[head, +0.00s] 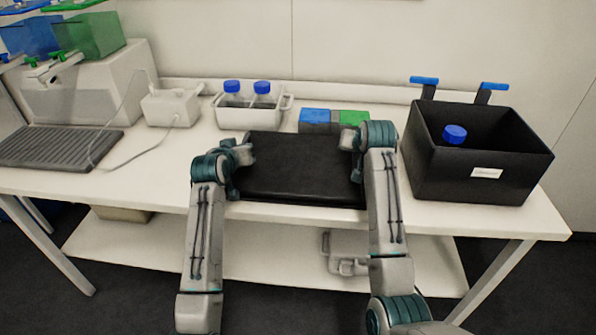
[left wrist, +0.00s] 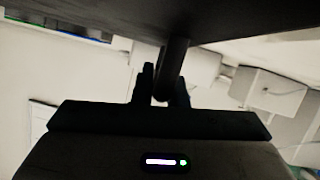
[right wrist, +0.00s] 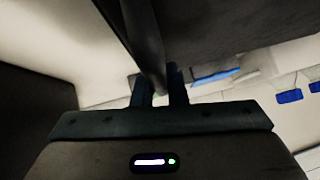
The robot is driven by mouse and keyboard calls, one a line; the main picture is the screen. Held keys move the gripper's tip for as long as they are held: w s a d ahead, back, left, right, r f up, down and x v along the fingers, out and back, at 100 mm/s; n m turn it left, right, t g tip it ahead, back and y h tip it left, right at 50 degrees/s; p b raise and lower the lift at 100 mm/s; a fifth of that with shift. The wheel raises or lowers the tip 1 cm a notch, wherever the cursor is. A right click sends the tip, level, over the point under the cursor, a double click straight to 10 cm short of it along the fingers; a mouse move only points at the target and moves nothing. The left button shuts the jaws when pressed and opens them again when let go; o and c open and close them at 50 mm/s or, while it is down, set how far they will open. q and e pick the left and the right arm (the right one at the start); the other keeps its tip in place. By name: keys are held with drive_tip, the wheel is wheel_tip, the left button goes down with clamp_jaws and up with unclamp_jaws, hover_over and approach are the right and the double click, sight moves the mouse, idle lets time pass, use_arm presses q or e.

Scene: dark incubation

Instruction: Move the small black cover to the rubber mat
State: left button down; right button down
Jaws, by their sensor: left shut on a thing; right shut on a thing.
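The black cover (head: 302,170) is a broad dark panel between my two grippers in the head view, over the front middle of the bench. My left gripper (head: 244,157) is at its left side and my right gripper (head: 352,142) at its right side. In the left wrist view, the fingers (left wrist: 162,90) are closed around a dark bar at the cover (left wrist: 130,20). In the right wrist view, the fingers (right wrist: 160,90) are closed around a similar bar beside the cover (right wrist: 205,30). A dark grey ribbed mat (head: 58,147) lies flat at the bench's left end.
A black bin (head: 475,180) with blue-ended handles and a blue-capped bottle (head: 454,134) stands right. Behind the cover are a white bottle tray (head: 240,115), a blue block (head: 315,118) and a green block (head: 354,118). A white device (head: 172,107) trails a cable toward the mat.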

use_arm(q)
drive_tip(key=shift+f, duration=0.35)
use_arm(e)
drive_tip(key=shift+d+f, duration=0.1)
drive_tip(key=shift+f, duration=0.3)
use_arm(q)
drive_tip(key=c, duration=1.5)
unclamp_jaws()
use_arm(e)
drive_tip(key=c, duration=1.5)
unclamp_jaws()
drive_tip(key=shift+r, duration=0.1)
use_arm(q)
drive_tip(key=shift+o, duration=0.2)
drive_tip(key=shift+r, duration=0.1)
use_arm(e)
drive_tip(key=shift+o, duration=0.2)
use_arm(q)
drive_tip(key=shift+s, duration=0.15)
drive_tip(key=v, duration=1.1)
drive_tip(key=shift+r, duration=0.1)
drive_tip(key=shift+s+a+r, duration=0.1)
drive_tip(key=shift+s+r, duration=0.05)
drive_tip(key=shift+s, duration=0.2)
use_arm(e)
drive_tip(key=shift+s+r, duration=0.1)
drive_tip(key=shift+s, duration=0.05)
drive_tip(key=v, duration=1.1)
drive_tip(key=shift+s+r, duration=0.25)
drive_tip(key=shift+r, duration=0.05)
